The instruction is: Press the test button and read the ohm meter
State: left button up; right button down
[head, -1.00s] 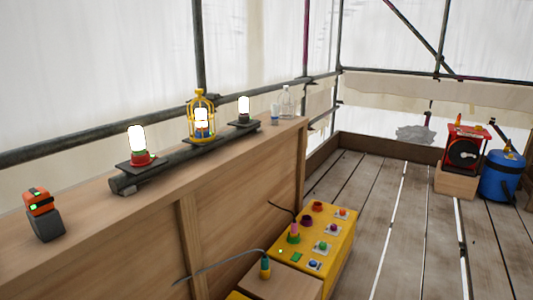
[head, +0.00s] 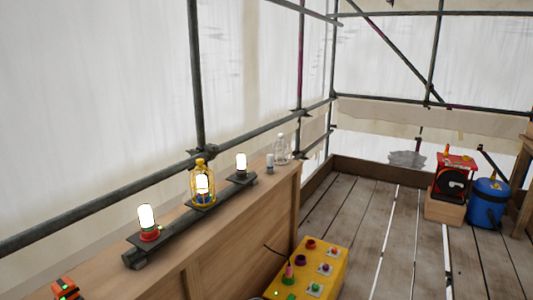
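A yellow control box (head: 335,272) with several coloured knobs and buttons stands on the floor beside the wooden counter, cut by the bottom edge. A pink-and-green plug (head: 288,271) with a dark cable is on its left side. An orange-and-black device (head: 66,289) with a green lit spot sits on the counter at the bottom left, mostly cut off. I cannot tell which control is the test button or which device is the ohm meter. Neither of my grippers is in view.
Lit lamps, one in a yellow cage (head: 203,184), stand along a dark bar (head: 185,224) on the counter. A clear bottle (head: 282,148) is at its far end. The plank floor between is clear.

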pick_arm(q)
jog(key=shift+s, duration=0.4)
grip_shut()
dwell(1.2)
